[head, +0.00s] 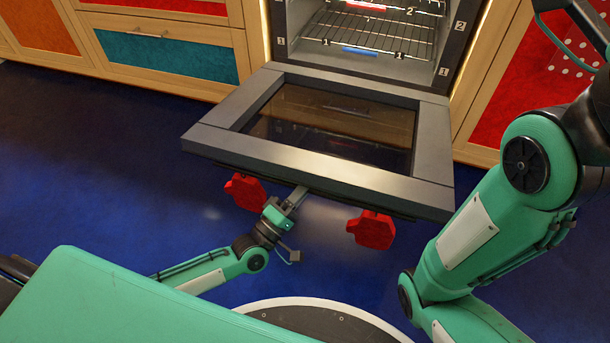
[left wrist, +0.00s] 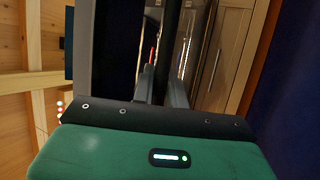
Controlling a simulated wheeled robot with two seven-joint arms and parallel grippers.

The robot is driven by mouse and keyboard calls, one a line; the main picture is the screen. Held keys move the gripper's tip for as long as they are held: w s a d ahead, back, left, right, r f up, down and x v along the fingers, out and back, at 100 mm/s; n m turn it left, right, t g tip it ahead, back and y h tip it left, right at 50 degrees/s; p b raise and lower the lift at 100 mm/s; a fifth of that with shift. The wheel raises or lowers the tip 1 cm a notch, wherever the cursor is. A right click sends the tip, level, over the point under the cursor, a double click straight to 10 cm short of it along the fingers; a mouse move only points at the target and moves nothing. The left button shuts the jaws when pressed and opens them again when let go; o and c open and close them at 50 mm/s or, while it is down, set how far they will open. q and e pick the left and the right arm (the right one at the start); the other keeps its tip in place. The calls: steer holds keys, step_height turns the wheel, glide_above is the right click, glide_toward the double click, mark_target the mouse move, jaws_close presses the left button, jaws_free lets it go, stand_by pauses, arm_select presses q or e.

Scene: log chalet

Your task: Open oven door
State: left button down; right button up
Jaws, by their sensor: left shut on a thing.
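The oven door (head: 433,150) is hinged down and lies nearly flat in front of the oven (head: 375,62), whose lit inside with wire racks shows. My left gripper (head: 298,197) is between these mounts at the outer edge, shut on the oven door handle. In the left wrist view its fingers (left wrist: 160,85) close around a dark bar. My right arm comes in at the right; its gripper is out of view.
Wooden drawers with a teal front (head: 165,57) stand left of the oven. A red cabinet front (head: 505,85) stands to the right. The dark blue floor (head: 90,150) is clear to the left of the door.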

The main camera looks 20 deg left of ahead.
arm_select(q)
step_height(320, 180, down, 2)
steer(key=shift+f+h, duration=0.15)
steer(key=shift+h, duration=0.15)
stand_by(0.3)
steer(key=c, duration=1.4)
jaws_free()
